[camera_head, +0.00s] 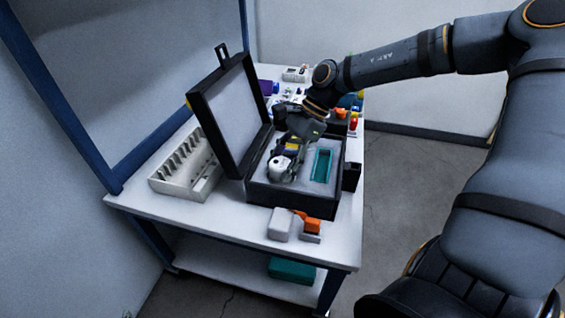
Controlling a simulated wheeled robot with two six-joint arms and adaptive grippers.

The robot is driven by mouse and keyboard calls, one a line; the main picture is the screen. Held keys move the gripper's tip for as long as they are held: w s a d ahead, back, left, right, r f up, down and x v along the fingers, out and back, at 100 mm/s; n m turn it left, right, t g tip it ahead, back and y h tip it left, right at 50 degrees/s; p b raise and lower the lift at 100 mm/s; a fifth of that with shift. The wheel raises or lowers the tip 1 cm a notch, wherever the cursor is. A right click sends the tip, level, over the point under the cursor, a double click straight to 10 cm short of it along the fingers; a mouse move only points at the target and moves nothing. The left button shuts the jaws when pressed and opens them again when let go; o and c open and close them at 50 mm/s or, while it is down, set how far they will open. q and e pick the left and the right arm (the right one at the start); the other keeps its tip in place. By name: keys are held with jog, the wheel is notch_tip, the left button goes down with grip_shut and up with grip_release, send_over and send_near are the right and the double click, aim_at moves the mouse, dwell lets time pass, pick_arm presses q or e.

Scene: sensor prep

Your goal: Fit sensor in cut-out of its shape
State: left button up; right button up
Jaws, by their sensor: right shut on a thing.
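An open black case (292,198) with a pale foam inside stands on the table, its lid (232,110) raised at the left. A teal-edged rectangular cut-out (321,166) shows in the foam on the right side. My right gripper (284,173) reaches down over the left part of the foam, left of this cut-out. It is shut on a small sensor, which the fingers mostly hide. I cannot tell the sensor's shape or whether it touches the foam. My left gripper is not in view.
A pale slotted rack (186,168) stands left of the case. A grey block (281,224) and an orange-and-grey item (311,227) lie in front of it, near the table edge. Several small items crowd the table behind the case. A teal box (292,270) sits on the lower shelf.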

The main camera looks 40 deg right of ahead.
jog(key=shift+d+f, duration=0.15)
jog(key=shift+d, duration=0.1)
dwell(0.7)
jog(key=shift+f+b, duration=0.5)
jog(key=shift+f, duration=0.25)
dwell(2.1)
jog(key=o, duration=1.2)
jog(key=shift+c, duration=0.2)
jog(key=shift+o, duration=1.1)
